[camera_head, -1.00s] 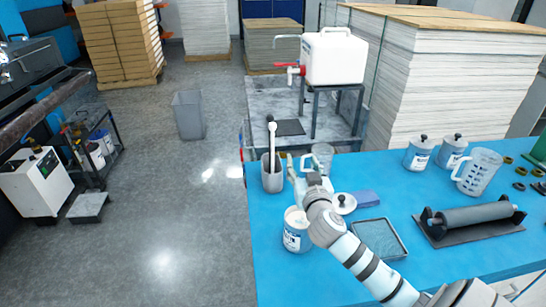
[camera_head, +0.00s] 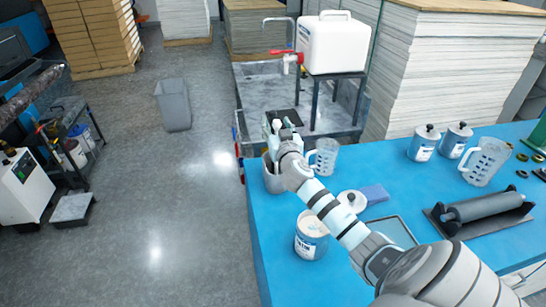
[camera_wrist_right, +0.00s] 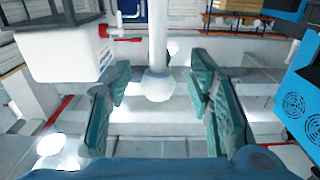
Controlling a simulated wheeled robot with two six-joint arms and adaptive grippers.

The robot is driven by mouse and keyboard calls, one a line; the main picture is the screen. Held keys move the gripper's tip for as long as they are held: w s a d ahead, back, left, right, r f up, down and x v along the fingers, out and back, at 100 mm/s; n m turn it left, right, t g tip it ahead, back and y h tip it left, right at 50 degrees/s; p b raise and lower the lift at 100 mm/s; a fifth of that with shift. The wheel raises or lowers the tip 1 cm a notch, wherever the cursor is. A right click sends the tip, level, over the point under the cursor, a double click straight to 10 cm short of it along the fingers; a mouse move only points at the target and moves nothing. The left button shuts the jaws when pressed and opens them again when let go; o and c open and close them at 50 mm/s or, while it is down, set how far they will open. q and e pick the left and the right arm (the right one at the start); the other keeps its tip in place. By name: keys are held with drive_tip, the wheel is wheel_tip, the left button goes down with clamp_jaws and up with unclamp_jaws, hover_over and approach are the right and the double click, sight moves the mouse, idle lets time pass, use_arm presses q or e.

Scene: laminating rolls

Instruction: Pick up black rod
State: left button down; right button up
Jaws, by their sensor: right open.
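A grey cup (camera_head: 273,181) stands at the left end of the blue table. A pale rod with a round white end (camera_head: 277,125) rises from it. My right gripper (camera_head: 281,128) is open over the cup, close to the rod's upper end. In the right wrist view the pale rod (camera_wrist_right: 159,84) shows between the two teal fingers (camera_wrist_right: 162,107), with space on both sides. I cannot make out a black rod now; the gripper and arm hide part of the cup. My left gripper is out of view.
A measuring jug (camera_head: 324,157) stands just right of the cup. A white canister (camera_head: 333,43) stands behind on a stand.

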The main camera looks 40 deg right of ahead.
sight(274, 118)
drive_tip(key=x, duration=0.5)
drive_tip(key=shift+w+d, duration=0.35)
drive_tip(key=shift+w, duration=0.05)
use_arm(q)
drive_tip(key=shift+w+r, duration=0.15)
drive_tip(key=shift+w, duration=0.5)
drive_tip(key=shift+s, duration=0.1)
use_arm(e)
clamp_jaws()
